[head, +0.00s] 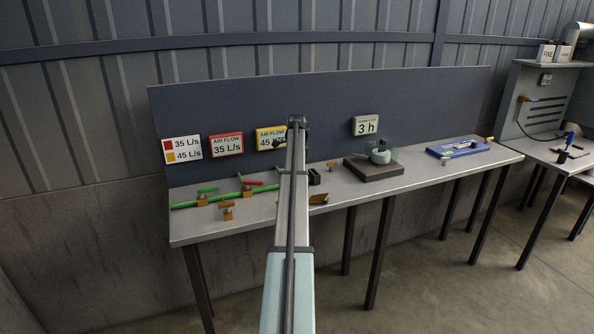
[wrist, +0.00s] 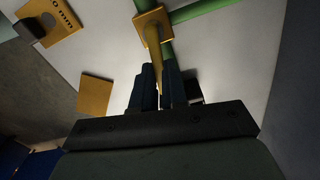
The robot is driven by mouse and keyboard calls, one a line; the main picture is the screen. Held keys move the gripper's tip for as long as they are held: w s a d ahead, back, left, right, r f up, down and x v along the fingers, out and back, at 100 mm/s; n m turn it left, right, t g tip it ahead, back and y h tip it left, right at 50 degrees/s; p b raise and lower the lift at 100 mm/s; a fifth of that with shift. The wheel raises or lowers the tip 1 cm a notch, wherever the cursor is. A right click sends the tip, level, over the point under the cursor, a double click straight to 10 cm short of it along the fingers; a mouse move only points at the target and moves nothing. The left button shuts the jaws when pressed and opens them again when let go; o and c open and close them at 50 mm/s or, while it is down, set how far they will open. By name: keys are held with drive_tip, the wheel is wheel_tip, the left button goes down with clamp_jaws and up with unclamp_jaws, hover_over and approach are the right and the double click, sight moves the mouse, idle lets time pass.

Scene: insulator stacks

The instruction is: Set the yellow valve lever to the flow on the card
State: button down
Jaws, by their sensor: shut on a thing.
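In the wrist view my gripper (wrist: 160,75) is closed around the yellow lever (wrist: 153,42), one dark finger on each side of it. The lever runs from a square brass-coloured valve body (wrist: 153,22) on a green pipe (wrist: 195,9). In the head view the green pipe (head: 222,197) lies on the table, and my arm hides the gripper and yellow lever. The card (head: 182,150) pairs red with 35 L/s and yellow with 45 L/s. A red-framed sign (head: 226,144) reads AIR FLOW 35 L/s; a yellow-framed sign (head: 270,138), partly covered, appears to read 45.
A green lever (head: 207,190) and a red lever (head: 255,183) stand along the pipe. A loose brass-coloured piece (head: 227,211) lies in front. A dark block with a pot-like thing (head: 379,154), a 3 h sign (head: 365,125) and a blue tray (head: 457,148) are further right.

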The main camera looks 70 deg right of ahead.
drive_tip(key=shift+s+a+m, duration=0.1)
drive_tip(key=shift+a+m, duration=0.15)
drive_tip(key=shift+m, duration=0.55)
drive_tip(key=c, duration=1.2)
unclamp_jaws()
drive_tip(key=shift+o, duration=0.2)
wheel_tip(320, 180, up, 14)
drive_tip(key=shift+f, duration=0.15)
